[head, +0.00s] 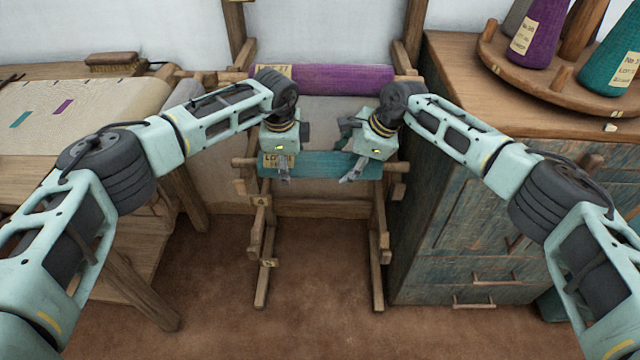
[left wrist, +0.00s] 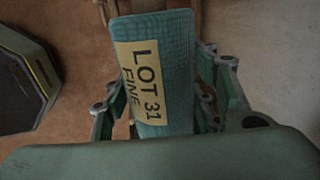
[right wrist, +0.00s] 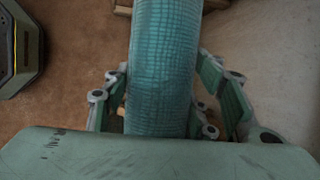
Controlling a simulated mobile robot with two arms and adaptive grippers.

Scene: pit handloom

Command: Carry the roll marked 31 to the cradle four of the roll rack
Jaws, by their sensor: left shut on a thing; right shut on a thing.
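The teal roll (head: 322,166) lies level across the front of the wooden roll rack (head: 377,260). Its yellow label reads LOT 31 FINE in the left wrist view (left wrist: 145,75). My left gripper (head: 284,174) is shut on the roll near its labelled left end. My right gripper (head: 353,172) is shut on its right part, and the plain teal weave shows between the fingers in the right wrist view (right wrist: 165,70). The roll is close to a pair of rack arms; I cannot tell whether it touches them. Small tags on the lower left arms are too small to read surely.
A purple roll (head: 345,79) with a label lies higher on the rack. A wooden table with cloth (head: 80,112) stands left. A blue-grey drawer cabinet (head: 470,215) stands close on the right, with yarn cones (head: 540,35) on top. The floor in front is clear.

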